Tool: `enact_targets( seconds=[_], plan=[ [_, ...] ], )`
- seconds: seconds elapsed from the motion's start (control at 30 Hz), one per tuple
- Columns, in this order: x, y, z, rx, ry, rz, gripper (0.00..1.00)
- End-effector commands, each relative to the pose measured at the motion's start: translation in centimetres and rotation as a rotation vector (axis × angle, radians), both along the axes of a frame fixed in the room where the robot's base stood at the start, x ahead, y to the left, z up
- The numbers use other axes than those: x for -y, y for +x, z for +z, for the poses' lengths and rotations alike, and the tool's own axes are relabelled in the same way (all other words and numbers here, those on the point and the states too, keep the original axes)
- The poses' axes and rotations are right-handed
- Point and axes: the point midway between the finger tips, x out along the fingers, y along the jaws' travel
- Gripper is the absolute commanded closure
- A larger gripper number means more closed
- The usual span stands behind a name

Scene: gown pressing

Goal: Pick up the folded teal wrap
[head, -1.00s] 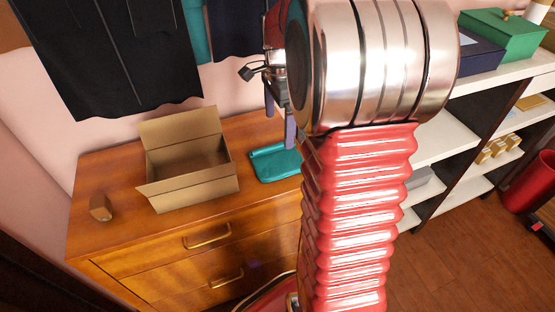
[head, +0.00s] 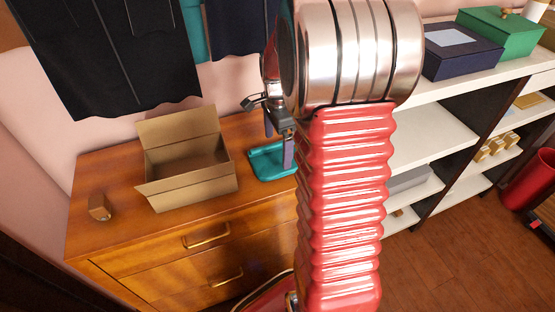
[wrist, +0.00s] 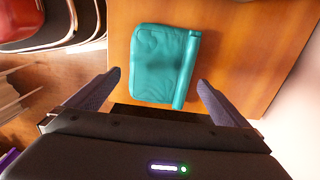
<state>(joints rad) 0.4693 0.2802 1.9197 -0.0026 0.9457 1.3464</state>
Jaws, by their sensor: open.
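The folded teal wrap (head: 270,163) lies flat on the wooden dresser top, right of the cardboard box; my arm hides its right part in the head view. In the wrist view the wrap (wrist: 158,64) is a soft folded rectangle with a rolled edge along its right side. My gripper (head: 279,145) points down over the wrap, with one finger in front of it in the head view. In the wrist view my gripper (wrist: 155,88) is open, its fingers spread to either side of the wrap's near end, with nothing between the pads.
An open cardboard box (head: 190,180) stands on the dresser (head: 130,235), left of the wrap. Dark gowns (head: 110,60) hang above. White shelves (head: 435,133) with boxes stand at the right.

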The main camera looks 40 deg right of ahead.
Motion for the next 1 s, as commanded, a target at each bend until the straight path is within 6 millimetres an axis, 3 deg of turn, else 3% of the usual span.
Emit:
enact_targets(
  seconds=[0.27,0.7,1.0],
  plan=[
    [0.0,0.0,-0.1,0.0,0.0,0.0,0.0],
    [-0.2,-0.2,-4.8,-0.002,0.001,0.0,0.0],
    [-0.1,-0.2,-5.2,0.0,0.0,0.0,0.0]
  ],
)
